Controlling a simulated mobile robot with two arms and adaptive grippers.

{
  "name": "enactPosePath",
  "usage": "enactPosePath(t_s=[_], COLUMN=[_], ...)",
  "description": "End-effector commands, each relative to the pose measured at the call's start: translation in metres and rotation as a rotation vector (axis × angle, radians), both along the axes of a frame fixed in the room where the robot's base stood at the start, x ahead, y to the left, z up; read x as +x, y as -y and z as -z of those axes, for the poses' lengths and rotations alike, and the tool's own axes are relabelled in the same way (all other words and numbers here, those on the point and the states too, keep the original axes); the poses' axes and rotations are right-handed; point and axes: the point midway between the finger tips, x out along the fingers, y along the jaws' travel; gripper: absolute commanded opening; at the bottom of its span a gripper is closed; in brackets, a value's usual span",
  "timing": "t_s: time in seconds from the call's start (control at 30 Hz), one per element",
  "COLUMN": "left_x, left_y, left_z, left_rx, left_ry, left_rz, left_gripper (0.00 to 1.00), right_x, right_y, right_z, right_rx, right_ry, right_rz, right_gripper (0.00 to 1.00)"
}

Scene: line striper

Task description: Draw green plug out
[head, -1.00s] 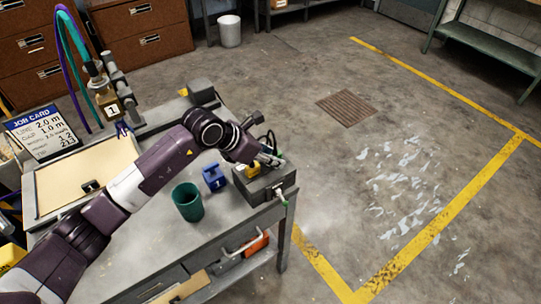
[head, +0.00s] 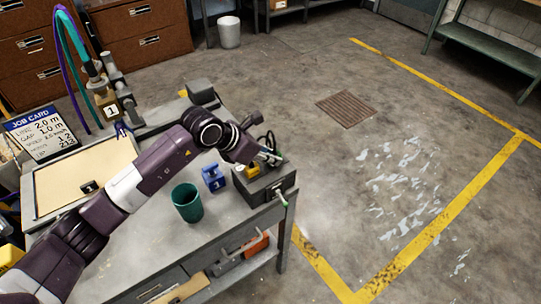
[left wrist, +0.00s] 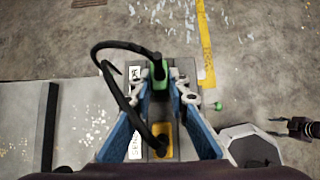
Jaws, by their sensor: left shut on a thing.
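My left gripper (head: 268,156) is over the grey box (head: 268,186) at the right corner of the workbench. In the left wrist view its blue fingers (left wrist: 162,92) are shut on the green plug (left wrist: 158,74), which has a black cable on its far end. The plug is at the box's far end; I cannot tell how deep it sits in its socket. A yellow plug (left wrist: 163,131) sits in the same box, nearer my wrist, and a black cable loops at the left.
A blue block (head: 213,178) and a dark green cup (head: 187,203) stand left of the box on the bench. A green knob (left wrist: 218,106) sticks out at the box's right side. Open floor with yellow lines (head: 440,217) lies beyond the bench.

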Motion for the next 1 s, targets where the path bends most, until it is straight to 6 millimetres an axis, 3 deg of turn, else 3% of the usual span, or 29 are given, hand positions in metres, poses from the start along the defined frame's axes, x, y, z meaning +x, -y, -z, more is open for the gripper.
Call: enactPosePath(t_s=[1.0], left_x=[0.0], left_y=[0.0], left_z=[-0.017], left_rx=[-0.001], left_ry=[0.001], left_rz=[0.0], left_gripper=[0.0], right_x=[0.0], right_y=[0.003], right_z=[-0.008], right_rx=[-0.003], right_ry=[0.0], right_rz=[0.0], right_gripper=[0.42])
